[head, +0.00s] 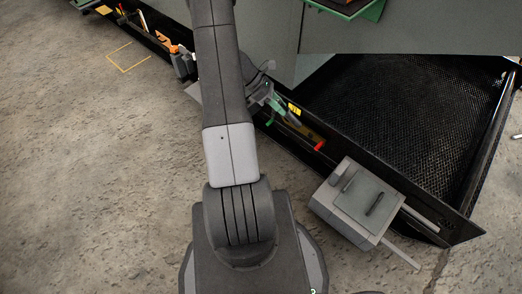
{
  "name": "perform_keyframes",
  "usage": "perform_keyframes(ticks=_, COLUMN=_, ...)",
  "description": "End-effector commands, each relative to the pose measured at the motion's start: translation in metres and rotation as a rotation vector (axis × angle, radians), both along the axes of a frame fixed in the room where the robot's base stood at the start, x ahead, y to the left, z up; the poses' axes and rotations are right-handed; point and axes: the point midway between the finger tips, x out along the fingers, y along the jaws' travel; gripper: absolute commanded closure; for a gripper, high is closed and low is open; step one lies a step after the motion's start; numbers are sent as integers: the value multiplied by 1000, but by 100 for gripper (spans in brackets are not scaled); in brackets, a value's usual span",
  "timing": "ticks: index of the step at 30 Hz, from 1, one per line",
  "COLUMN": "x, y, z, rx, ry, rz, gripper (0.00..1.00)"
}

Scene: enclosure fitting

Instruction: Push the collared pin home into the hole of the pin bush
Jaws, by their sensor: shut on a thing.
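In the head view my arm runs up the picture from my base and leaves at the top edge. I cannot make out the collared pin or the pin bush. A dark grey and green shape (275,105) shows just right of the arm, partly covered by it; I cannot tell what it is.
A grey box-shaped unit (366,197) with dark handles stands at the lower right, against a black mesh-floored tray (410,100). A narrow black trough with orange (165,42) and other items runs along the edge.

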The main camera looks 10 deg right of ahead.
Motion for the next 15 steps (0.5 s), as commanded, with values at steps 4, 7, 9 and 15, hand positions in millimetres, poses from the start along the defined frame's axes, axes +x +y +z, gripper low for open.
perform_keyframes(ticks=4, x=6, y=-5, z=-44, rx=-116, ry=63, rz=207, gripper=100)
perform_keyframes(ticks=7, x=12, y=-7, z=-67, rx=-194, ry=86, rz=335, gripper=100)
perform_keyframes(ticks=9, x=16, y=-6, z=-84, rx=-250, ry=95, rz=420, gripper=100)
perform_keyframes(ticks=15, x=28, y=1, z=-141, rx=-416, ry=98, rz=664, gripper=100)
